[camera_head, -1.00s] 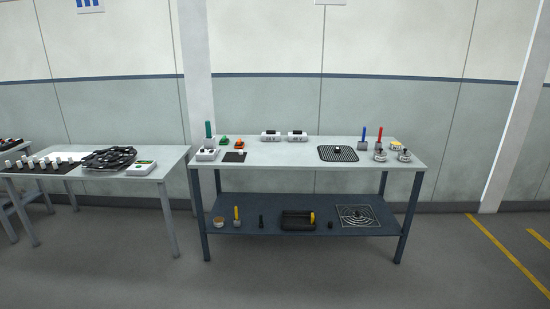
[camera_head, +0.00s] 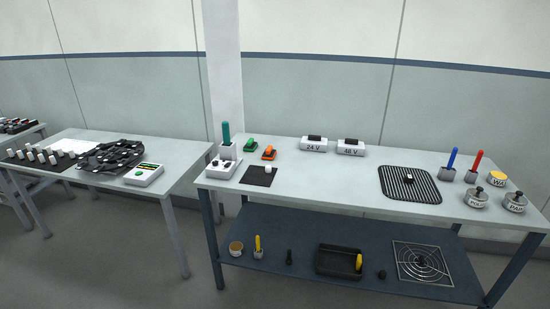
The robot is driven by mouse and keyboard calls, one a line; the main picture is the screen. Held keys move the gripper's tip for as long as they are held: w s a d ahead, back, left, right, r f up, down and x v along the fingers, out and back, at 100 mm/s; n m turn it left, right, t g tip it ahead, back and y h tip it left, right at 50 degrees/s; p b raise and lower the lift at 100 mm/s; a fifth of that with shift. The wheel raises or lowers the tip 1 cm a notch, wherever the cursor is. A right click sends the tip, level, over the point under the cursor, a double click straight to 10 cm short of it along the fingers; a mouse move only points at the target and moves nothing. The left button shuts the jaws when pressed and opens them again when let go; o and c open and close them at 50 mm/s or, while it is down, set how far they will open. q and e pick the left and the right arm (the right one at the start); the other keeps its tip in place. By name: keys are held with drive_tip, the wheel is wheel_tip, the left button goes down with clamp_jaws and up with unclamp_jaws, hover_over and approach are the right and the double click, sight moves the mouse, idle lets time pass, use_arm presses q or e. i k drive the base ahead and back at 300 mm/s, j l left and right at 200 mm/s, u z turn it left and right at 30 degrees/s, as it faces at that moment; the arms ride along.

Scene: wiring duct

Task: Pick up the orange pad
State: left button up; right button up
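The orange pad (camera_head: 269,153) is a small block with a dark base. It lies on the left part of the pale top of the workbench (camera_head: 330,182), right of a green pad (camera_head: 250,145) and behind a black square mat. Nothing covers it. Neither of my grippers shows in the head view.
A black tray (camera_head: 340,262) is on the lower shelf. Open floor lies in front.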

sight(269, 154)
drive_tip(key=i+z, duration=0.15)
drive_tip(key=z, duration=1.45)
drive_tip(key=u, duration=1.2)
drive_tip(key=i, duration=0.2)
drive_tip(key=z, duration=0.05)
